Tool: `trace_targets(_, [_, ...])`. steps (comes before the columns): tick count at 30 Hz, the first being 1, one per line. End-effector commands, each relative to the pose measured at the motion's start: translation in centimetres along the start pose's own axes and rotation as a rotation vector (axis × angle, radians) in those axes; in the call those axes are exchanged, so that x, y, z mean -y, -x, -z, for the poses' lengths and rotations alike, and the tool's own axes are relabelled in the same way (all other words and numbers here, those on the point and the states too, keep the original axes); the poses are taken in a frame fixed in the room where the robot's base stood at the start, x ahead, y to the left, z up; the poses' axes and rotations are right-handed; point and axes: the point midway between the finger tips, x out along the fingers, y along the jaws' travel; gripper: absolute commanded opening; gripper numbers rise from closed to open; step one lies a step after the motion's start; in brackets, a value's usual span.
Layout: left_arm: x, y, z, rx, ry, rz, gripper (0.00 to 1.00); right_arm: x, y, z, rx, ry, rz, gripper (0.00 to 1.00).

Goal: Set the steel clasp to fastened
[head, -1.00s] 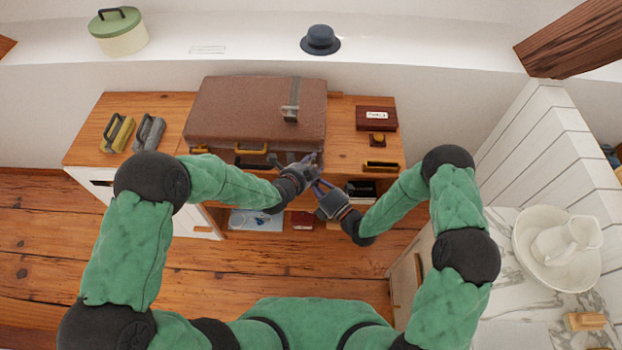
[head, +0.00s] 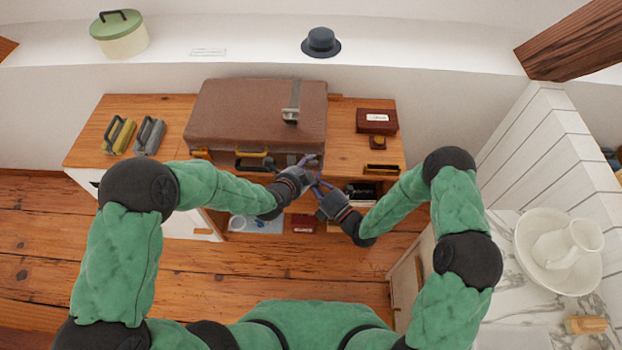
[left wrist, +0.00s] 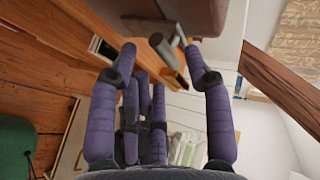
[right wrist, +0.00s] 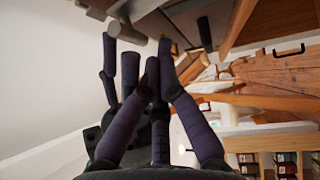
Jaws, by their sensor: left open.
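The brown suitcase (head: 255,105) lies shut on the wooden cabinet. The steel clasp (head: 290,113) shows as a grey strap with a blunt end at the lid's right part. In the left wrist view its grey cylindrical end (left wrist: 161,46) appears between my fingertips, but I cannot tell if they touch it. It also shows in the right wrist view (right wrist: 126,32). My left gripper (head: 295,160) is open at the suitcase's front. My right gripper (head: 317,189) is just right of and below it; its fingertips (right wrist: 158,58) come together with nothing visible between them.
Two brushes or irons, yellow (head: 118,136) and grey (head: 149,136), lie left of the suitcase. A dark red box (head: 376,121) stands to its right. A hat (head: 321,42) and a green-lidded pot (head: 119,34) are on the ledge. My two grippers are crowded close together.

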Motion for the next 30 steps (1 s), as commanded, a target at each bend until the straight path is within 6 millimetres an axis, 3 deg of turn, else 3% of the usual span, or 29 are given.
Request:
trace_targets(1, [-1.4,0.9,0.1,-0.002,0.003,-0.029,0.56,-0.4,-0.3,-1.5,0.026,0.018,-0.011,0.00])
trace_targets(9, [-1.0,4.0,0.1,-0.001,0.002,-0.022,0.56,-0.3,-0.2,-1.4,0.024,0.017,-0.009,0.00])
trace_targets(20, [-0.7,5.7,-0.2,0.004,0.023,-0.018,0.56,-0.1,-0.1,-0.8,0.014,0.008,-0.003,0.00])
trace_targets(26, [-3.1,5.6,-1.2,0.033,0.203,-0.096,0.56,0.0,-0.1,-0.6,0.012,0.006,-0.001,0.00])
trace_targets(30, [-5.8,5.7,-2.0,0.069,0.406,-0.182,0.56,0.0,-0.1,-0.6,0.011,0.006,-0.001,0.00])
